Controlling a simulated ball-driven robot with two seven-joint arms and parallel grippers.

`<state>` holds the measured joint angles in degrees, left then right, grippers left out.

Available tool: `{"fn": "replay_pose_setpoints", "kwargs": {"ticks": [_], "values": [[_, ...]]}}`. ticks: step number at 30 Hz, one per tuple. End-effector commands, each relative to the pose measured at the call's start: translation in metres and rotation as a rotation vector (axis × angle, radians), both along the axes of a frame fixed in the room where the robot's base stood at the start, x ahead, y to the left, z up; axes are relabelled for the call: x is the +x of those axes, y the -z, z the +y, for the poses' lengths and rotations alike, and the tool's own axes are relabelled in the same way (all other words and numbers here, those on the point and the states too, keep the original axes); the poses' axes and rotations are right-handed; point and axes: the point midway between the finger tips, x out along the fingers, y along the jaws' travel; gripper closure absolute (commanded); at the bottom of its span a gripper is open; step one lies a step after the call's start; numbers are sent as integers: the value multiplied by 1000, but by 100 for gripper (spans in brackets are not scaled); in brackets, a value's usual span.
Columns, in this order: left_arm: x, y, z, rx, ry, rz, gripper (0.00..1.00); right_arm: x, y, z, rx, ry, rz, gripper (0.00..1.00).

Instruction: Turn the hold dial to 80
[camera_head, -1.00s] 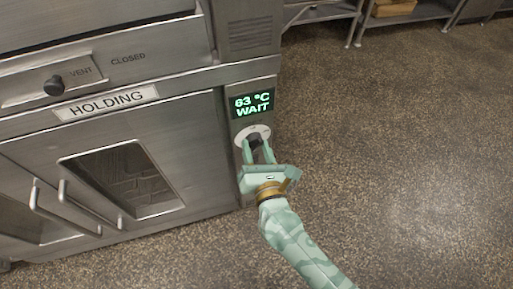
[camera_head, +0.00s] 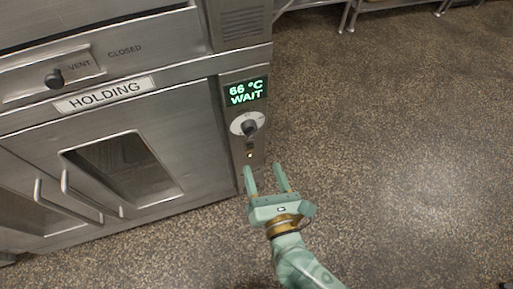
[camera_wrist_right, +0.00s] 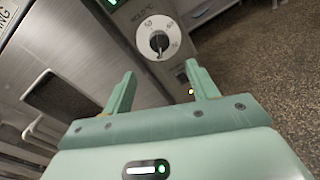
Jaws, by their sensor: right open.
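The hold dial (camera_head: 249,128) is a dark knob on a round white plate, on the narrow panel at the right of the holding cabinet. It also shows in the right wrist view (camera_wrist_right: 158,40), with several numbers around it too small to read surely. The green display (camera_head: 246,92) above it reads 66 °C WAIT. My right gripper (camera_head: 266,168) is open and empty, below the dial and apart from it. In the right wrist view its two fingers (camera_wrist_right: 160,82) stand wide apart, with the dial beyond them. My left gripper is not in view.
The steel cabinet has a HOLDING label (camera_head: 104,94), a vent knob (camera_head: 54,77) and windowed doors with bar handles (camera_head: 66,203). A small amber light (camera_head: 250,155) glows under the dial. Speckled floor (camera_head: 400,150) lies free at the right. Shelf legs stand at the back.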

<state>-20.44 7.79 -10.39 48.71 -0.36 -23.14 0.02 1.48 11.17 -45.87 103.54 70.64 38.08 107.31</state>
Motion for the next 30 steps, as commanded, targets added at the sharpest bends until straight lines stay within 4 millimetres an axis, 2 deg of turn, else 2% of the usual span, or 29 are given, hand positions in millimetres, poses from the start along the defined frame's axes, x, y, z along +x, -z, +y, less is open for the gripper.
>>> {"fn": "replay_pose_setpoints", "kwargs": {"ticks": [3,9,15,24,30], "values": [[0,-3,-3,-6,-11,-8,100,-26,-2,-7,-1,0,1,42],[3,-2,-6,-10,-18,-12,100,-48,-2,-13,0,1,0,42],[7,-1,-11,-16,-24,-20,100,-52,-1,-13,0,0,0,42],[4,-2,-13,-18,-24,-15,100,-51,-1,-13,0,1,0,42],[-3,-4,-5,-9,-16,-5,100,-51,-4,-12,-25,-10,-13,42]]}}
